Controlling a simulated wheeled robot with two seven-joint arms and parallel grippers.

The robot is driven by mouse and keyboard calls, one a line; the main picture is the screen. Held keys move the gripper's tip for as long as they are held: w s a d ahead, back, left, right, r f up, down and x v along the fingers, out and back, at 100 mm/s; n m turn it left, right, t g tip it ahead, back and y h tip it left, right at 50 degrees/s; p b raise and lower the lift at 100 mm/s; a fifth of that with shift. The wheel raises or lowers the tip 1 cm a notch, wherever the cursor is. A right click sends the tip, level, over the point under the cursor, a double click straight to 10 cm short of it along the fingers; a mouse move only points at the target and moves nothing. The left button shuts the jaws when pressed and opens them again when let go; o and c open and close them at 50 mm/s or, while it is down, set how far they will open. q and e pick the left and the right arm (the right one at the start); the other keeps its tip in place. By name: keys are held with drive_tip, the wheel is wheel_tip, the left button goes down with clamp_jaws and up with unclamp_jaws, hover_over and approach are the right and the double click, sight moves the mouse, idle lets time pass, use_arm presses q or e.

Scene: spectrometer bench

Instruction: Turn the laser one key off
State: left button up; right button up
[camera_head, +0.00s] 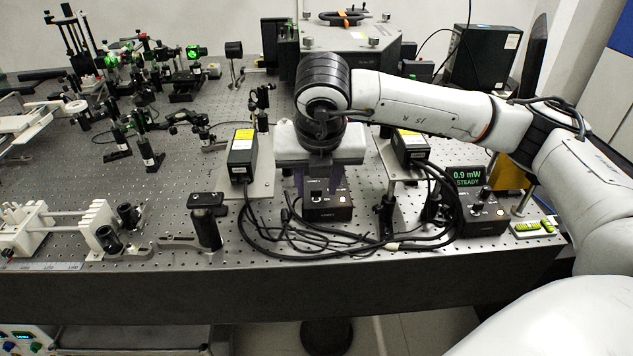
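A small black control box (328,210) with a key switch on its upper face stands near the front of the optical bench, presumably the laser one box; its lettering is too small to read surely. My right gripper (317,180) hangs pointing down just above and behind this box. Its two dark fingers look spread apart, with nothing seen between them. Whether a finger touches the key cannot be told. A similar black box (484,213) with knobs stands at the right, by a display (467,177) reading 0.9 mW STEADY. My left gripper is not in view.
Black cables (290,238) loop around the control box. Two laser heads with yellow labels, one at left (242,158) and one at right (411,148), flank my gripper. A black post mount (206,228) stands left. Optics crowd the back left.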

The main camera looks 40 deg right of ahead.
drive_tip(key=shift+w+d+f, duration=0.1)
drive_tip(key=shift+f, duration=0.25)
clamp_jaws()
